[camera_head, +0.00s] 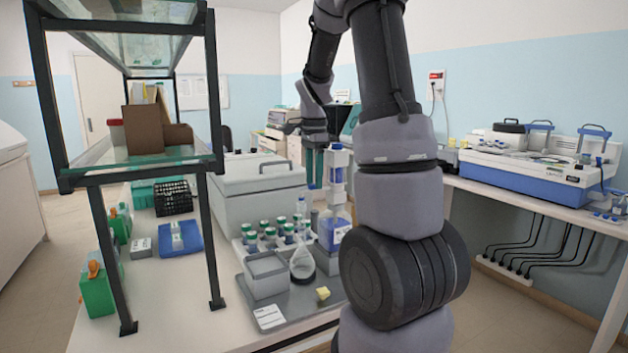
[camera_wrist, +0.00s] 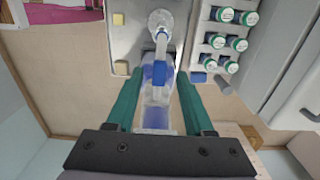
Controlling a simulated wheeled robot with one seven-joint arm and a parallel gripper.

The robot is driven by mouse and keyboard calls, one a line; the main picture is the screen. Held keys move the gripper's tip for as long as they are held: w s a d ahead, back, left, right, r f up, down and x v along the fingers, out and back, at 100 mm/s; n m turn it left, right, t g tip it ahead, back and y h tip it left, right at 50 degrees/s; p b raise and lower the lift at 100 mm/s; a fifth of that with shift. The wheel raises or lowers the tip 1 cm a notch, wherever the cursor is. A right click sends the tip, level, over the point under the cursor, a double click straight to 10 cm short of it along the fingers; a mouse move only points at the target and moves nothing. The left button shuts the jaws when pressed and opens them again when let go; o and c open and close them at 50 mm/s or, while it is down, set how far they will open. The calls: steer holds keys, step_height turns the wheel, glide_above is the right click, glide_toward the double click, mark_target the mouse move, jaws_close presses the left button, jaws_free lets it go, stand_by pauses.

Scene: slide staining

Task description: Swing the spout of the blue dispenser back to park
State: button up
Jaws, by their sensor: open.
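The blue dispenser (camera_head: 335,228) is a clear bottle of blue liquid with a white and blue pump head, standing upright at the right of the bench tray in the head view. In the wrist view the dispenser (camera_wrist: 156,118) lies between my two teal fingers. Its spout appears to point up the picture, toward a clear flask (camera_wrist: 160,19); its exact angle is hard to tell. The flask (camera_head: 302,265) stands in front of the dispenser in the head view. My gripper (camera_wrist: 160,76) is open, a finger on each side of the dispenser, with gaps visible. In the head view my gripper (camera_head: 315,168) is beside the pump head.
Several green-capped vials (camera_head: 270,236) stand left of the dispenser. A grey open box (camera_head: 265,262) and a yellow block (camera_head: 323,293) are on the grey tray (camera_head: 297,303). A large grey lidded box (camera_head: 250,205) stands behind. A black-framed shelf (camera_head: 210,180) rises at left.

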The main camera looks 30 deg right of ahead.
steer(key=shift+f, duration=0.4)
jaws_close()
stand_by(1.2)
